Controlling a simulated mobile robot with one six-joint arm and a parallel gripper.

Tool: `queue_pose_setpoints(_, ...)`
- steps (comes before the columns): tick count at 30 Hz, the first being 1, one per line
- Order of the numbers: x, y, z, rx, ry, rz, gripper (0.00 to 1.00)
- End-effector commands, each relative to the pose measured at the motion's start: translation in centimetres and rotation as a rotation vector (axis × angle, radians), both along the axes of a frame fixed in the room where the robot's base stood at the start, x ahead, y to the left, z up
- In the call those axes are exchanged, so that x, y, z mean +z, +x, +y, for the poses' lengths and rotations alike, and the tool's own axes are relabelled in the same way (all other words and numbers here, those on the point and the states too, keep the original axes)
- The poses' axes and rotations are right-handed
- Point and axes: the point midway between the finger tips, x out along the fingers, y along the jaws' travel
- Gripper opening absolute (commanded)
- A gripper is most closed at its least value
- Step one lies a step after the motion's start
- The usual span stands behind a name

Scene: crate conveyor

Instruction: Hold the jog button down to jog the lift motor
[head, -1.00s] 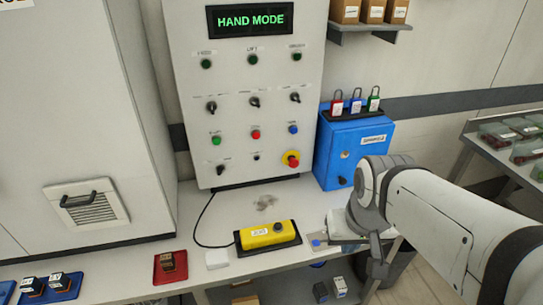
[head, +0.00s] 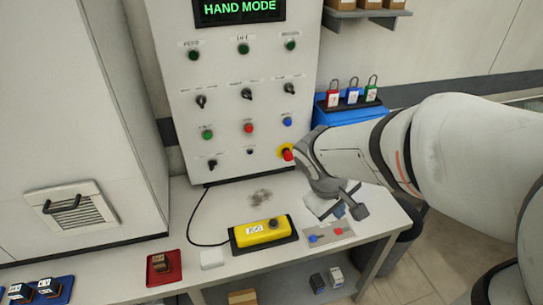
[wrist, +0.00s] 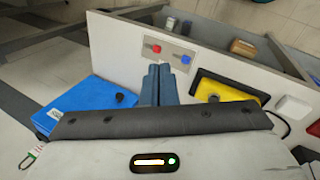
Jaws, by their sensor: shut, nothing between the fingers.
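The jog station is a yellow box (head: 255,235) with a "JOG" label and a dark round button (head: 274,224) on top. It sits in a black tray on the bench, with a cable running from it. In the wrist view the yellow box (wrist: 228,91) is right of my fingers, partly hidden by my wrist housing. My gripper (head: 345,211) is above the bench, to the right of the yellow box and apart from it. In the wrist view its two fingers (wrist: 160,70) are together and empty. The panel display (head: 239,9) reads "HAND MODE".
A plate with red and blue knobs (head: 331,236) lies right of the jog station. The control panel (head: 225,65) and a blue box (head: 341,118) with padlocks stand behind. A white block (head: 212,259) and red tray (head: 161,279) are to the left.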

Motion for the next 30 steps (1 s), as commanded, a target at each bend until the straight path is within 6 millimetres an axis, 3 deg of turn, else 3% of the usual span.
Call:
queue_pose_setpoints(6,-3.7,6.9,5.9,0.516,-0.324,0.059,0.0)
queue_pose_setpoints(10,-5.8,9.5,10.1,0.762,-0.457,0.061,0.0)
queue_pose_setpoints(15,-7.6,11.0,13.8,0.951,-0.55,0.055,0.0)
queue_pose_setpoints(19,-8.1,11.3,14.7,0.999,-0.574,0.052,0.0)
queue_pose_setpoints(30,-8.2,11.3,14.7,0.999,-0.574,0.051,0.0)
